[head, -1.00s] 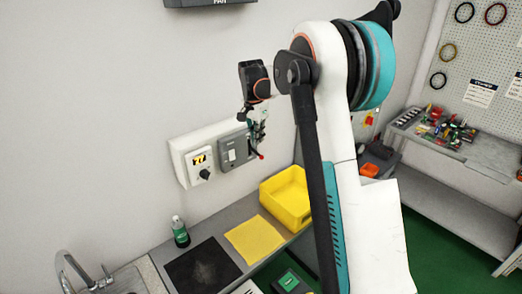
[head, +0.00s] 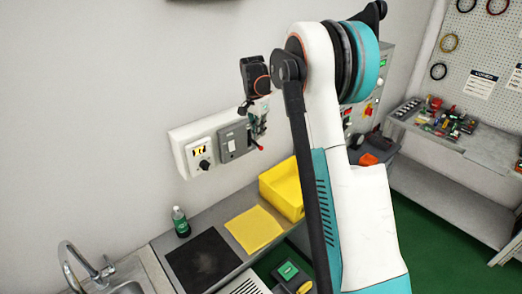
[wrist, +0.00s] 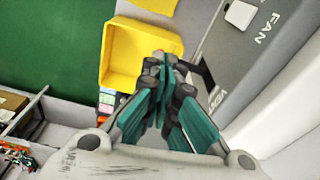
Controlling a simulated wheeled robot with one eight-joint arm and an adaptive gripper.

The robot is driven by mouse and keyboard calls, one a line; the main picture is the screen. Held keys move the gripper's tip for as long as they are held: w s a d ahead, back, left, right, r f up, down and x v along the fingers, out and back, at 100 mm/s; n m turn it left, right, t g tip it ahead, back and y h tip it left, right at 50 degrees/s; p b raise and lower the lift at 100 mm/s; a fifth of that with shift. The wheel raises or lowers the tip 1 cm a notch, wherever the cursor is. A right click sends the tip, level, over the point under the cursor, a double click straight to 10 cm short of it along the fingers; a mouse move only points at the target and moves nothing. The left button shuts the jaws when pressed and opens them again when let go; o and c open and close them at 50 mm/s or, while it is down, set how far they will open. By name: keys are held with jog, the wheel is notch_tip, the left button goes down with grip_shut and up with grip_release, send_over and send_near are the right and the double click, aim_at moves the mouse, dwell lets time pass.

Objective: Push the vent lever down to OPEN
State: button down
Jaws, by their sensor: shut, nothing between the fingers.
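The vent lever is a dark arm with a red tip (head: 260,148), sticking out from the grey panel box (head: 233,141) on the wall. In the wrist view the dark lever arm (wrist: 204,70) stands out from the grey panel (wrist: 250,55), beside its VENT lettering. My gripper (head: 258,130) is at the panel's right side, just above the lever's red end. In the wrist view my gripper (wrist: 163,62) is shut and empty, its fingertips next to the lever's outer part. I cannot tell whether they touch it.
A yellow bin (head: 283,190) stands on the bench below the lever, with a yellow cloth (head: 254,230), a black mat (head: 203,261) and a green bottle (head: 180,222) to its left. A cluttered shelf (head: 435,122) stands at the right.

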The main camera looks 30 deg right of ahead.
aim_at(260, 147)
jog(key=shift+w+d+f+b, duration=0.15)
jog(key=shift+f+b, duration=0.25)
jog(key=shift+f, duration=0.9)
jog(key=shift+s+d+f+b, duration=0.1)
jog(key=shift+f+b, duration=0.3)
jog(key=shift+f, duration=0.85)
jog(key=shift+f+b, duration=0.95)
jog(key=shift+f, duration=0.2)
jog(key=shift+r, duration=0.15)
jog(key=a, duration=0.2)
jog(key=a+r, duration=0.1)
jog(key=shift+s, duration=0.4)
jog(key=shift+d, duration=0.15)
